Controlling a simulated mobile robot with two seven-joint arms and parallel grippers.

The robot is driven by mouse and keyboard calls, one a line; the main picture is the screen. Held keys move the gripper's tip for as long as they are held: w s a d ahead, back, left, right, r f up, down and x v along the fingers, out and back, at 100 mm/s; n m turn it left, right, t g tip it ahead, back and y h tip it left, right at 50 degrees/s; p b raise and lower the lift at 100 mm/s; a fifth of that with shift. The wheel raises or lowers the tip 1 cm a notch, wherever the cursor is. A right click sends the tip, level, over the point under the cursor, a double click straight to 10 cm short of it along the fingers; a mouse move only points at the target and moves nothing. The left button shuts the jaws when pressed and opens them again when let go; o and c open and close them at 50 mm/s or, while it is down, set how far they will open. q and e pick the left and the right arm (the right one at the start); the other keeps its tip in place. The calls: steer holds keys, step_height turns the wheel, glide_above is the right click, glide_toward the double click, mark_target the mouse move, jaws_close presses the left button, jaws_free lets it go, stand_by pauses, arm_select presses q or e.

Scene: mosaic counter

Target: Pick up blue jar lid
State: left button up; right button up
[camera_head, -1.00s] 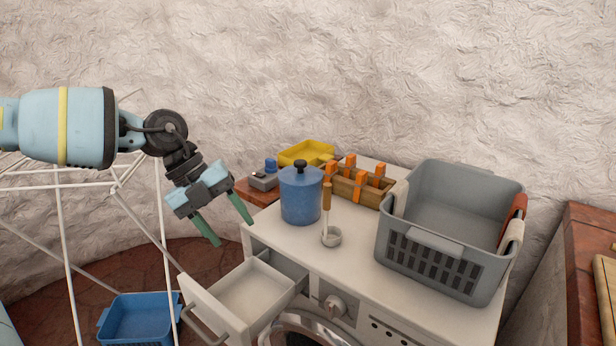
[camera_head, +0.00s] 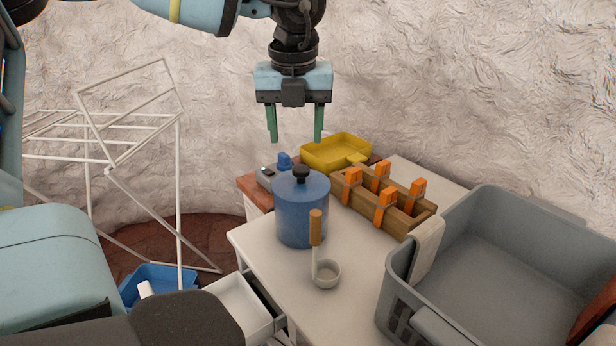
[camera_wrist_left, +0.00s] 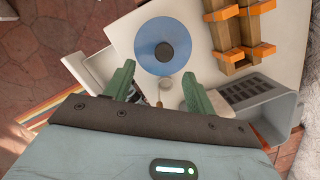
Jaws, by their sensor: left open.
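The blue jar (camera_head: 303,220) stands upright on the white washing machine top. Its blue lid (camera_head: 301,184) is on the jar and has a dark round knob (camera_head: 301,173). In the left wrist view the lid (camera_wrist_left: 148,52) shows from above, with the knob (camera_wrist_left: 164,52) at its middle. My left gripper (camera_head: 295,138) is open and empty, pointing down, above the knob and apart from it. In the left wrist view its green fingers (camera_wrist_left: 158,84) are spread near the lid's lower edge. My right gripper is not in view.
A wooden crate with orange clips (camera_head: 411,222) is to the right, a yellow tray (camera_head: 336,150) behind. A grey basket (camera_head: 480,212) fills the right. An open drawer (camera_head: 236,302) juts out at front left.

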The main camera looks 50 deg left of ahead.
mark_target(301, 168)
arm_select(q)
steer(key=shift+w+a+f+p, duration=0.1)
steer(key=shift+w+f, duration=0.15)
steer(key=shift+f, duration=1.05)
steer(key=shift+w+a+f+p, duration=0.1)
steer(key=shift+w+f, duration=0.1)
steer(key=shift+f, duration=1.05)
steer(key=shift+w+f+p, duration=0.1)
steer(key=shift+w+f, duration=0.15)
steer(key=shift+f, duration=1.05)
steer(key=c, duration=1.1)
